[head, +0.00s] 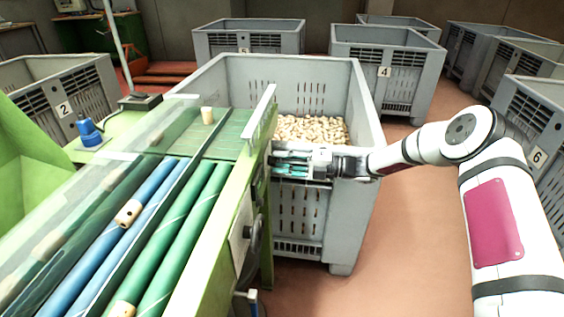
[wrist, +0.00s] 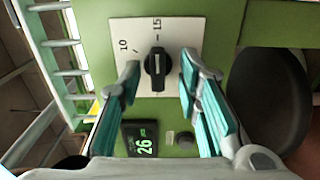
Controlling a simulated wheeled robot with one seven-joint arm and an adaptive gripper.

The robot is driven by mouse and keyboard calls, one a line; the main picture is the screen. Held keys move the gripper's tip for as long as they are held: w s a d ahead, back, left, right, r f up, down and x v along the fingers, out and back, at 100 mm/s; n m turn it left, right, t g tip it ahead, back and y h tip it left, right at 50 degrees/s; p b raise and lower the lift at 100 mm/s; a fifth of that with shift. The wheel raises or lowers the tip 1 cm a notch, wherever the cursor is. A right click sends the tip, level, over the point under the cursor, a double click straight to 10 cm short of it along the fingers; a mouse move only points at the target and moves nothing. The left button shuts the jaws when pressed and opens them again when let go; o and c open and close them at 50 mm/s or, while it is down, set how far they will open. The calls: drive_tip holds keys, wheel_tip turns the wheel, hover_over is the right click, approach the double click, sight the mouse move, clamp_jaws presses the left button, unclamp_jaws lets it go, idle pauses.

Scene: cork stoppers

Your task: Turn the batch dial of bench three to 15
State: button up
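The batch dial (wrist: 157,72) is a black knob on a white plate (wrist: 122,28) in the wrist view. Its pale pointer line points up, at or close to the 15 mark; the 10 mark lies to the left. My gripper (wrist: 161,75) is open, with one teal finger on each side of the knob and a visible gap on both sides. In the head view my gripper (head: 281,165) reaches left to the green bench's side (head: 254,158), in front of a grey crate. I cannot make out the dial face there.
A small display (wrist: 141,139) reading 26 and a round button (wrist: 185,140) sit below the dial. A large black round part (wrist: 266,100) is at the right. In the head view a grey crate (head: 362,190) full of corks stands close behind my gripper.

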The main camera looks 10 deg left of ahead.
drive_tip(key=d, duration=1.2)
drive_tip(key=shift+s, duration=0.2)
